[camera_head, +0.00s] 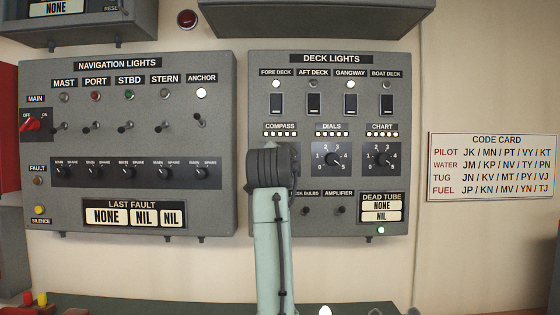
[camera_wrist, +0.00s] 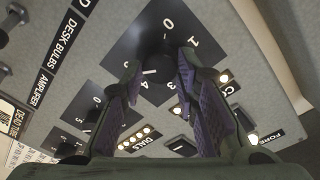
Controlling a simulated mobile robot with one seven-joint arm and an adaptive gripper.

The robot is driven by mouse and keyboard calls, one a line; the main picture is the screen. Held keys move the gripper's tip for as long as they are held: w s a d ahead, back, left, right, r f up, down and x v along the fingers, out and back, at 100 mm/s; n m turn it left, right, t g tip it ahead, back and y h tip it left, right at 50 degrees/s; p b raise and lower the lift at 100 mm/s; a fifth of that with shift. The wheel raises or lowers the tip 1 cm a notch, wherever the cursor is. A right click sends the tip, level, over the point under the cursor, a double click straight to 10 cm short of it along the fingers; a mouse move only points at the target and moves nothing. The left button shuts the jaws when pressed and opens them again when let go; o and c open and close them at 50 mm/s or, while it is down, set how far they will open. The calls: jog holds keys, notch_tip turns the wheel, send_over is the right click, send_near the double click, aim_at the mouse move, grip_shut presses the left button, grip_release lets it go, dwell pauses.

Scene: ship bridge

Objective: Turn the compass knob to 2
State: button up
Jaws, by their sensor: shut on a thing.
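The compass knob (camera_wrist: 157,48) is a dark knob on a black dial plate in the wrist view. Its scale shows 0, 1, 3 and 4, while the 2 is hidden, apparently behind a finger. My gripper (camera_wrist: 161,62) has its two purple-padded fingers on either side of the knob, shut on it.
The dials knob (camera_head: 332,158) and the chart knob (camera_head: 382,158) sit close to the right of the compass position. Switches and lamps fill the panel above. The navigation lights panel (camera_head: 215,140) is at left and a code card (camera_head: 490,167) at right.

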grip_shut()
jog(key=shift+n, duration=0.4)
jog(key=shift+f+n+y, duration=0.1)
jog(key=shift+n+y, duration=0.45)
jog(key=shift+n, duration=7)
jog(key=shift+f+n+y, duration=0.1)
jog(key=shift+n+y, duration=0.45)
jog(key=shift+n, duration=7)
